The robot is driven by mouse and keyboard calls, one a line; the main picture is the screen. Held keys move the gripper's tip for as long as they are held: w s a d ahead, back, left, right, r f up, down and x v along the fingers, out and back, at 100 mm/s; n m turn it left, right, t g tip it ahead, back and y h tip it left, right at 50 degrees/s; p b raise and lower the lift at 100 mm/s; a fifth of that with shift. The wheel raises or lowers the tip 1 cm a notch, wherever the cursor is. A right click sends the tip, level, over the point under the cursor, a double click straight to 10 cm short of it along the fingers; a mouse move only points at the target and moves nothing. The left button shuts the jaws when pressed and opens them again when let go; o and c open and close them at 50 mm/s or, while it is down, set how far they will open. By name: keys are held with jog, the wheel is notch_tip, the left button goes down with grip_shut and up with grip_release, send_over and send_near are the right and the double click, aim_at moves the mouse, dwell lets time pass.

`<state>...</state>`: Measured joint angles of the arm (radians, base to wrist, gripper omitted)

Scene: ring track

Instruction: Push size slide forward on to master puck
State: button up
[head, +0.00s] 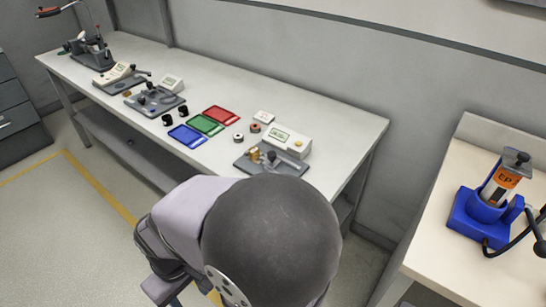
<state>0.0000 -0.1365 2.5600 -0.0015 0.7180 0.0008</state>
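A gauge station near the front right of the long bench has a grey base plate (243,163), a cream display box (279,141), a small brass-coloured part (254,155) and a dark knob or lever (271,156). Which part is the size slide and which is the master puck is too small to tell. Two small round pieces, one greyish (238,137) and one brownish (255,127), stand just left of the display box. My arm fills the lower middle, below and in front of this station. My gripper does not show.
Red (222,115), green (206,125) and blue (187,136) trays lie mid-bench (345,133). Two black pieces (175,115) and more gauge stations (155,100) stand left of them. A blue fixture (470,210) marked EP stands on the right table. The bench's right end is clear.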

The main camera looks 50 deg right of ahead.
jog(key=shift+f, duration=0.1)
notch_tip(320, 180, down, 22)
jog(key=b, duration=2.2)
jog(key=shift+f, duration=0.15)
dwell(0.4)
